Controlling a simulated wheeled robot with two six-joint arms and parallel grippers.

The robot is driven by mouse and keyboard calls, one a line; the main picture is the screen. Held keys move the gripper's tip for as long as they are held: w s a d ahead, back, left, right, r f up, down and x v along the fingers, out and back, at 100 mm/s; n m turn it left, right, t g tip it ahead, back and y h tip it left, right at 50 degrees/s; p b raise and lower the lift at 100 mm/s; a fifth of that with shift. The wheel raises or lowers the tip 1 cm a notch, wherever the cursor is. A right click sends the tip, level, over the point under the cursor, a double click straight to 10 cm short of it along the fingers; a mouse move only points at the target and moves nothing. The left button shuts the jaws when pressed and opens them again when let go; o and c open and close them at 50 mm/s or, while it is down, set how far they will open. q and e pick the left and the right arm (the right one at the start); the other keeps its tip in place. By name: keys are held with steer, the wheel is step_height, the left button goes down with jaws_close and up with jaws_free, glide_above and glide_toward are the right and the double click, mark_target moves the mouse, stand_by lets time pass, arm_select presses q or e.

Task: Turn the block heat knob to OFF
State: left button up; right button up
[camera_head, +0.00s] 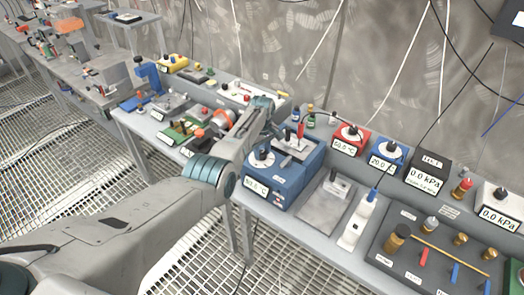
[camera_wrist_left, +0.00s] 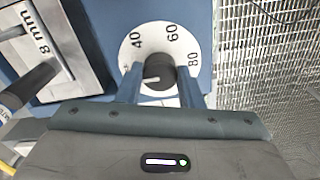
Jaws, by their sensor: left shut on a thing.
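The block heater (camera_head: 285,178) is a blue box with a front temperature display and a metal block on top, marked 8 mm in the wrist view. Its heat knob (camera_wrist_left: 160,74) is dark, with a white pointer line towards picture left, on a white dial (camera_wrist_left: 134,50) marked 40, 60 and 80. An OFF mark is not visible. My left gripper (camera_wrist_left: 160,88) has its two blue fingers on either side of the knob, shut on it. In the head view the dial (camera_head: 254,162) shows below my left wrist, with the fingers hard to make out. My right gripper is not in view.
A red unit (camera_head: 350,138), a blue unit (camera_head: 387,155) and a black unit (camera_head: 428,170) with displays stand to the right. Bench space around the heater is narrow; grating floor lies in front.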

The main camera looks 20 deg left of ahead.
mark_target(262, 153)
arm_select(q)
steer(key=shift+w+r, duration=0.1)
stand_by(0.4)
steer(key=o, duration=1)
steer(key=shift+c, duration=0.2)
step_height(262, 153, up, 11)
steer(key=b, duration=0.3)
steer(key=shift+f, duration=0.2)
